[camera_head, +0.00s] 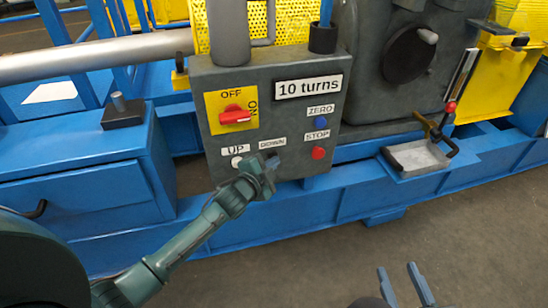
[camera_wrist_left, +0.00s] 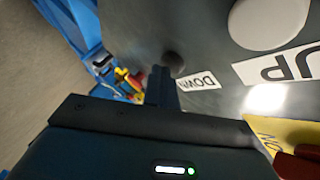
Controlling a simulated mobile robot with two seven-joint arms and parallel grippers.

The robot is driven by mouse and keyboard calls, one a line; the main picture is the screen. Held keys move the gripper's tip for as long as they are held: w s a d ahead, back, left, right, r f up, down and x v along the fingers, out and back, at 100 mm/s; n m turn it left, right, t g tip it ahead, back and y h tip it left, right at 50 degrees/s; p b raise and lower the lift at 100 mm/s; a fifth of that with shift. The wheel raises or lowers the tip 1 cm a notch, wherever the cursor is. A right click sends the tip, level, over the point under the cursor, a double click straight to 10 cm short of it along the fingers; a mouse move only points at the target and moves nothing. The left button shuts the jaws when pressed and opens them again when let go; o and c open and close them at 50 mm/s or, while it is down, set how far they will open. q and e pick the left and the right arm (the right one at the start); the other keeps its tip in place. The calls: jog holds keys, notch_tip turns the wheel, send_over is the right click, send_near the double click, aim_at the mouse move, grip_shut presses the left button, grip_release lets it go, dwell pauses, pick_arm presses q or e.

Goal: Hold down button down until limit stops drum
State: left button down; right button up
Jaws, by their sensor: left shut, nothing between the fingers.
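The grey control panel (camera_head: 262,88) faces me in the head view. Its DOWN label (camera_head: 272,143) sits above the spot where my left gripper (camera_head: 272,163) meets the panel. The gripper is shut and empty, and it hides the DOWN button in the head view. In the left wrist view, the dark round DOWN button (camera_wrist_left: 173,62) shows beside the DOWN label, right at the tips of the left gripper (camera_wrist_left: 160,75). I cannot tell whether the tips press it. My right gripper (camera_head: 397,268) is open and empty at the bottom, over the floor.
The panel carries a white UP button (camera_head: 237,161), a red STOP button (camera_head: 318,153), a blue ZERO button (camera_head: 320,123), a red rotary switch (camera_head: 235,115) and a display (camera_head: 308,87) reading "10 turns". A small metal tray (camera_head: 416,157) stands to the right. The floor in front is clear.

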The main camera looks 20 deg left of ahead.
pick_arm(q)
jog(key=shift+s+d+p, duration=0.45)
jog(key=shift+s+d, duration=0.05)
jog(key=shift+s, duration=0.25)
jog(key=s+d, duration=0.1)
jog(key=s+d+p, duration=0.1)
jog(key=s, duration=0.2)
jog(key=shift+s+d, duration=0.1)
jog(key=shift+d, duration=0.3)
jog(key=shift+p, duration=0.3)
